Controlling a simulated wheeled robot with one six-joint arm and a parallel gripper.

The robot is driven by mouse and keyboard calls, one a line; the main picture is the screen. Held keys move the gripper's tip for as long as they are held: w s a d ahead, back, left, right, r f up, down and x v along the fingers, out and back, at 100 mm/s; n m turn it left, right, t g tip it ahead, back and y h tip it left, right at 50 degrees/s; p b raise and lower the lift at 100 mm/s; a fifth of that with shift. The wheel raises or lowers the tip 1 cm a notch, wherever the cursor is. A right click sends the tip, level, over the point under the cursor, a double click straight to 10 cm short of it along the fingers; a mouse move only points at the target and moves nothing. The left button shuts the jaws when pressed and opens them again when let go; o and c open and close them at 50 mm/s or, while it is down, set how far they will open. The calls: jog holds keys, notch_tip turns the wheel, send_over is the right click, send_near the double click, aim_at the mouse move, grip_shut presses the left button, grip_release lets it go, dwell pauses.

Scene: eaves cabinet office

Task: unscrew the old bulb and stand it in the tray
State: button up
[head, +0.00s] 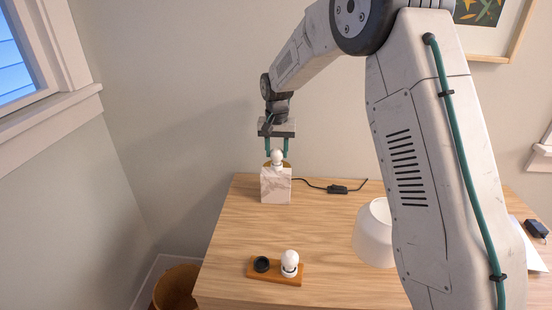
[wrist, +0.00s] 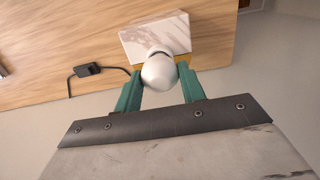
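A round white bulb (head: 277,157) stands upright on a marble block lamp base (head: 276,187) with a brass-coloured top, at the back left of the desk. My gripper (head: 276,155) points down over it, one green finger on each side. The wrist view shows the bulb (wrist: 159,73) between the fingertips (wrist: 159,78), with little or no gap. I cannot tell whether they press on it. The orange-brown wooden tray (head: 256,274) lies near the desk's front edge. It holds a second white bulb (head: 289,260), upright on the right, and a black ring-like holder (head: 262,264), seemingly empty, on the left.
A white lampshade (head: 374,235) stands on the desk right of the tray, partly behind my arm. A black cord with an inline switch (head: 337,189) runs right from the lamp base. The desk (head: 240,222) is clear between lamp and tray. A wicker basket (head: 172,289) is on the floor left.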

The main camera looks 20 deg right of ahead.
jog(key=n, duration=0.3)
jog(key=shift+n, duration=0.3)
jog(key=n, duration=0.4)
jog(key=shift+n, duration=0.3)
jog(key=n, duration=0.8)
jog(key=n, duration=0.4)
jog(key=shift+n, duration=0.3)
jog(key=n, duration=0.3)
